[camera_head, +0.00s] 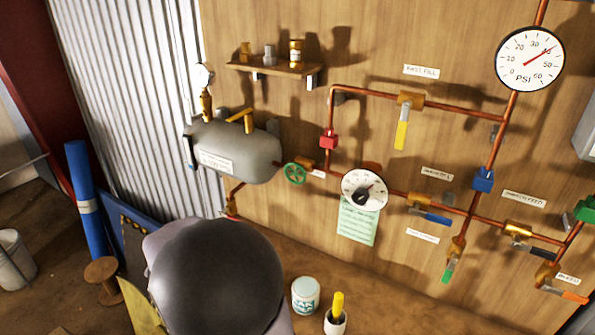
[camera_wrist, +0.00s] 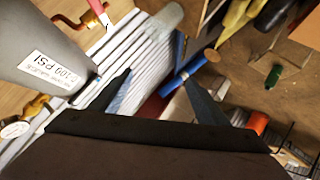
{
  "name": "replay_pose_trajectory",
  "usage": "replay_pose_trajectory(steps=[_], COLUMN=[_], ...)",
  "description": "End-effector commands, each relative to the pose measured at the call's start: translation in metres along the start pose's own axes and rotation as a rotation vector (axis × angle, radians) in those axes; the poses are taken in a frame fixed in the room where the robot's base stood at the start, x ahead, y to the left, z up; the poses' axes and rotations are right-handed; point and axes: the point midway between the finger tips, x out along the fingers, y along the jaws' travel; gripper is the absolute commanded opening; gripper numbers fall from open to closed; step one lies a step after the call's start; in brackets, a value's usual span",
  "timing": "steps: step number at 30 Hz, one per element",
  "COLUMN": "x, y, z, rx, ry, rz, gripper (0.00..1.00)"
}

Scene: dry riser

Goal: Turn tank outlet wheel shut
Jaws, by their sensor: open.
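The tank outlet wheel is a small green handwheel (camera_head: 294,174) on the copper pipe just right of the grey tank (camera_head: 235,152) in the head view. It is not seen in the wrist view, where the tank (camera_wrist: 45,45) with its PSI label fills the upper left. My gripper (camera_wrist: 157,75) is open and empty in the wrist view, its two fingers apart. Its fingers point past the tank, with corrugated metal and floor clutter beyond. In the head view my large grey arm link covers the lower middle, and I cannot make out the gripper there.
A dial gauge (camera_head: 364,190) sits right of the wheel, above a green note (camera_head: 357,222). Copper pipes with several valves cross the wooden wall. A shelf (camera_head: 273,67) hangs above the tank.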

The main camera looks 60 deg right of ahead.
Motion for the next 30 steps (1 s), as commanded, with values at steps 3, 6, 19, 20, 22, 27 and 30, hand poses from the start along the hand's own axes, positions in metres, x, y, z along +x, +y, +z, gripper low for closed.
replay_pose_trajectory(steps=[3, 6, 19, 20, 22, 27, 30], x=[0.008, -0.004, -0.073, -0.07, -0.067, -0.064, -0.062], y=[0.087, 0.149, 0.27, 0.27, 0.27, 0.271, 0.276], z=[0.023, 0.049, 0.122, 0.121, 0.118, 0.118, 0.119], rx=[-0.086, -0.168, -0.376, -0.374, -0.371, -0.368, -0.368], ry=[-0.052, -0.156, -0.584, -0.573, -0.556, -0.548, -0.547], rz=[0.293, 0.507, 0.925, 0.924, 0.922, 0.921, 0.921], gripper=[0.69, 0.69, 0.69, 0.69, 0.69, 0.69, 0.69])
